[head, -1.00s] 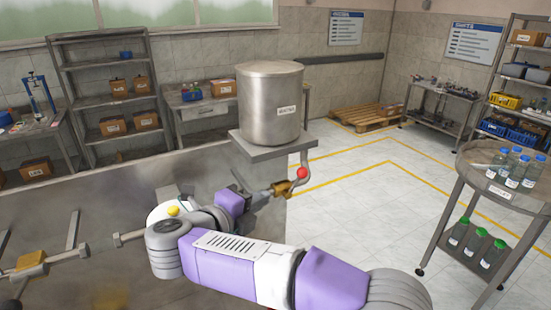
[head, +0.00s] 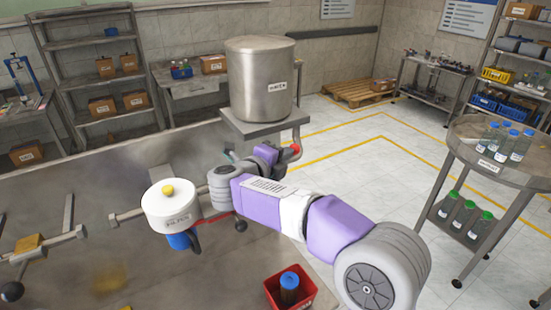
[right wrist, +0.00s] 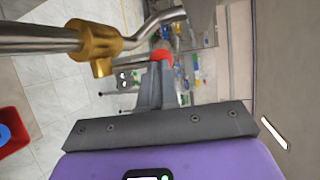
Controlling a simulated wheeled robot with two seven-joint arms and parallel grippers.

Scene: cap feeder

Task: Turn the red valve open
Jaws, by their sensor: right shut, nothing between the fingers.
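The red valve knob (head: 294,149) shows as a small red patch below the steel tank, partly behind my right gripper. It also shows in the right wrist view (right wrist: 162,57), just past the fingertips. A brass valve body (right wrist: 98,42) sits on a steel pipe (right wrist: 35,38) beside it; in the head view my gripper hides most of this. My right gripper (head: 282,160) is shut and empty, close to the knob. In the right wrist view its fingers (right wrist: 155,80) are together and overlap the knob's lower edge. I cannot tell whether they touch it. My left gripper is not in view.
The steel tank (head: 261,82) stands on a plate right above my right gripper. A white lidded pot (head: 171,212) with a yellow knob is left of my wrist. A red bin (head: 303,299) holding a blue-capped bottle (head: 289,284) is at the front. A round cart (head: 460,140) stands right.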

